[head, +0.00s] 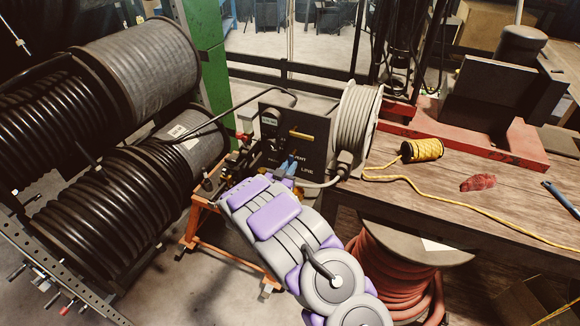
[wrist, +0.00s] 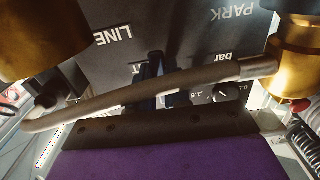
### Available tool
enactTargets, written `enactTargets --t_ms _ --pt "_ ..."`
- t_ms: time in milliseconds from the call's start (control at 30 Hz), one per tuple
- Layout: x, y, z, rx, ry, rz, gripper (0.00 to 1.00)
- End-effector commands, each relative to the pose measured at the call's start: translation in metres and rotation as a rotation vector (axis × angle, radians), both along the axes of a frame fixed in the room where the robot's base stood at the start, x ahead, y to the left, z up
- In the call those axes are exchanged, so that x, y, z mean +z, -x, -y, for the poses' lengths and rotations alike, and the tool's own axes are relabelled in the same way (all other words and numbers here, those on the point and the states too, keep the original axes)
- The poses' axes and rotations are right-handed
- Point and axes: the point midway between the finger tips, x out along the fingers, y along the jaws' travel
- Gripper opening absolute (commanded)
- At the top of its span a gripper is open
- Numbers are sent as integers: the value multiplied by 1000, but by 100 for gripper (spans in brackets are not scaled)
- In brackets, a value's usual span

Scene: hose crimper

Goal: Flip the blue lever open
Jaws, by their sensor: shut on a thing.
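The blue lever (head: 289,164) stands on the dark front panel of the crimper (head: 312,135), just beyond the end of my arm. In the wrist view, the dark blue lever (wrist: 150,72) rises in front of the panel, at the far edge of my purple gripper. My gripper (wrist: 158,103) is shut at the lever. In the head view its tip is mostly hidden behind my own purple and grey arm. The exact contact between jaws and lever is hidden.
A grey tube (wrist: 150,93) crosses in front of my gripper, with brass cylinders (wrist: 292,55) on both sides. A small dial (wrist: 222,93) sits on the panel. Large black hose reels (head: 110,210) stand left. A wooden bench (head: 470,205) with yellow rope (head: 422,150) is right.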

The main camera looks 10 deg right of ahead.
Motion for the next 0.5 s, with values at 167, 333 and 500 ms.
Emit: enactTargets --t_ms 167,333,500 --pt "0 -1 -2 4 -2 2 0" --pt "0 -1 -2 4 -2 1 24" --pt "1 0 -1 3 -2 3 41"
